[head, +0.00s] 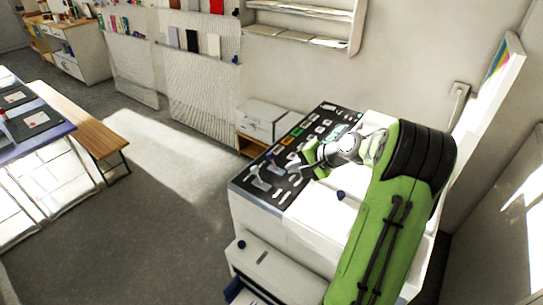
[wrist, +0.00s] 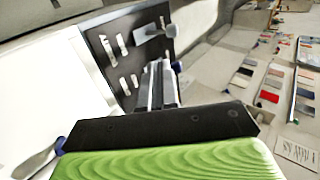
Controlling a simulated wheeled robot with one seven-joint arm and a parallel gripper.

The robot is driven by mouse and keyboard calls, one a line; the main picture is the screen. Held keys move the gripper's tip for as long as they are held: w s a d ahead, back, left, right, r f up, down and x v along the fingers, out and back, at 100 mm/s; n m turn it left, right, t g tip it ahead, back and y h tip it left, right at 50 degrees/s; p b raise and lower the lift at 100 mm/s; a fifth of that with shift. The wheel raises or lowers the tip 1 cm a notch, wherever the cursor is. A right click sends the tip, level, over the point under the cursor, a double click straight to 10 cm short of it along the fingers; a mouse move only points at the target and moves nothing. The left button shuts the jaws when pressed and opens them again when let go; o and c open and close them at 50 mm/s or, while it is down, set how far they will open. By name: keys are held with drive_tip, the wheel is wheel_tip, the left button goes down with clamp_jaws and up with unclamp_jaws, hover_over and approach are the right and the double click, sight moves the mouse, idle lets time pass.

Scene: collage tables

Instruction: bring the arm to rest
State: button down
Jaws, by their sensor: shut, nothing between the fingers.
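My arm is green and black and rises from the lower right in the head view, bending over the white cabinet (head: 250,213). My gripper (head: 306,163) is above the black panel of tools and parts (head: 283,194) on the cabinet top. In the wrist view the fingers of my gripper (wrist: 160,82) are together with nothing between them. The black panel (wrist: 122,25) shows beyond them with several pale pieces on it. The fingertips are small in the head view, and I cannot tell how high they are above the panel.
A drawer (head: 240,290) stands open low on the cabinet's front. A wooden bench (head: 78,115) and a blue-edged table (head: 45,140) are at the left. A wall shelf (head: 300,25) hangs behind. The grey floor (head: 150,225) between is clear.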

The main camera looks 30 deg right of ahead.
drive_tip(key=s+a+r+n+g+h, duration=0.1)
drive_tip(key=s+a+r+n+g, duration=0.2)
drive_tip(key=a, duration=0.6)
drive_tip(key=s+a+r+n+g+h, duration=0.1)
drive_tip(key=s+a+r+n, duration=0.1)
drive_tip(key=a+r+n, duration=0.5)
drive_tip(key=s+a+n, duration=0.2)
drive_tip(key=s+a, duration=0.2)
drive_tip(key=s, duration=0.5)
drive_tip(key=s+a+n+h, duration=0.1)
drive_tip(key=s+a+n, duration=0.1)
drive_tip(key=s+a, duration=0.3)
drive_tip(key=s, duration=0.4)
drive_tip(key=shift+a+f, duration=0.15)
drive_tip(key=shift+a, duration=0.15)
drive_tip(key=shift+s, duration=0.1)
